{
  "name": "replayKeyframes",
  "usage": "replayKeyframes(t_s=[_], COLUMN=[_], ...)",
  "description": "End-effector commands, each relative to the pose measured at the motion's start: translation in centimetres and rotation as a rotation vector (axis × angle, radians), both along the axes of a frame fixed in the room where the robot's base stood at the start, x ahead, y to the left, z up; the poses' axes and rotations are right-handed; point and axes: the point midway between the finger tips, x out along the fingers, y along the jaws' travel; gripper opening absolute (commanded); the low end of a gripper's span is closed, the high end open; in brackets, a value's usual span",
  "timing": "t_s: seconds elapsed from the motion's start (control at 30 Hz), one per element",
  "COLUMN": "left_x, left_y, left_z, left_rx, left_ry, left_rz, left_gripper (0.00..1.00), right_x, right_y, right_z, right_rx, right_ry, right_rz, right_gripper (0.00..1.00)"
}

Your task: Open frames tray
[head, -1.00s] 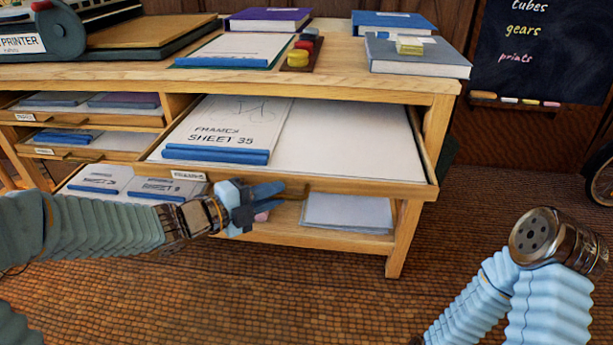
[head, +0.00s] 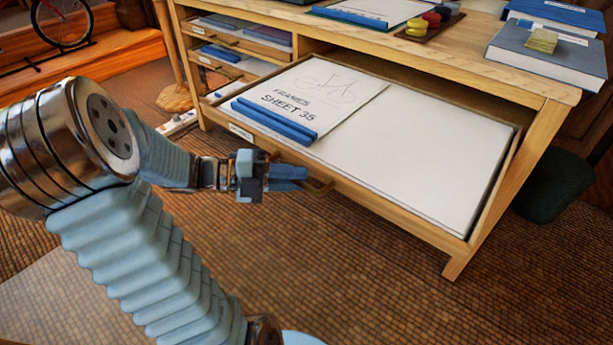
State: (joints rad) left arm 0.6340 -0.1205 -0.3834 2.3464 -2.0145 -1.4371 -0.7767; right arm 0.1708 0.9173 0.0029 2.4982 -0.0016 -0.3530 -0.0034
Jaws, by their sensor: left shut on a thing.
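The frames tray (head: 430,150) is a wide, shallow wooden drawer under the desk top, pulled well out. In it lies a drawing marked "FRAMES SHEET 35" (head: 325,85) with a blue strip along its near edge, beside large blank white paper. A small label (head: 241,132) sits on the tray's front. My left gripper (head: 300,181) is at the tray's front, its blue fingers shut on the brass handle (head: 322,187). Part of the handle is hidden behind the fingers. My right gripper is not in view.
Smaller trays (head: 240,35) stand in the desk's left side. Blue-grey books (head: 545,50) and a dark board with coloured discs (head: 433,22) lie on the desk top. A dark green stool or bin (head: 553,187) stands right of the desk. The tiled floor in front is clear.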

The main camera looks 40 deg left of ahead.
Motion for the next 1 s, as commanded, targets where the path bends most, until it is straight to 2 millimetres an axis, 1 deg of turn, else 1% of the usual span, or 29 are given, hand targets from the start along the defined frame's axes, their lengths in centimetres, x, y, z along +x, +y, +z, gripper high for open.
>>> replayKeyframes(t_s=[0.27,0.3,0.4,0.67,0.77,0.87,1.0], left_x=[0.0,0.0,0.0,0.0,-0.3,-1.3,-3.6], left_y=[0.0,0.0,0.0,0.0,0.5,1.5,3.8], left_z=[0.0,0.0,0.0,0.0,0.1,0.3,0.7], left_rx=[0.001,0.001,0.001,0.001,0.000,0.002,0.003], left_ry=[0.001,0.000,0.000,-0.001,-0.001,-0.001,-0.001], left_rz=[0.000,0.000,0.000,0.000,0.002,0.003,0.004], left_gripper=[0.00,0.22,0.36,0.36,0.36,0.36,0.36], right_x=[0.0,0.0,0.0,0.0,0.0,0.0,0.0], right_y=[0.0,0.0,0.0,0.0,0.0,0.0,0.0], right_z=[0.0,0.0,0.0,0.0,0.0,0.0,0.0], right_rx=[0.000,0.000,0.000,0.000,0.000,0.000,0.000], right_ry=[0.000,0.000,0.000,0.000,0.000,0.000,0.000], right_rz=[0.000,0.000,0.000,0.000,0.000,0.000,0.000], right_gripper=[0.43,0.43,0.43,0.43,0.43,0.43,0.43])
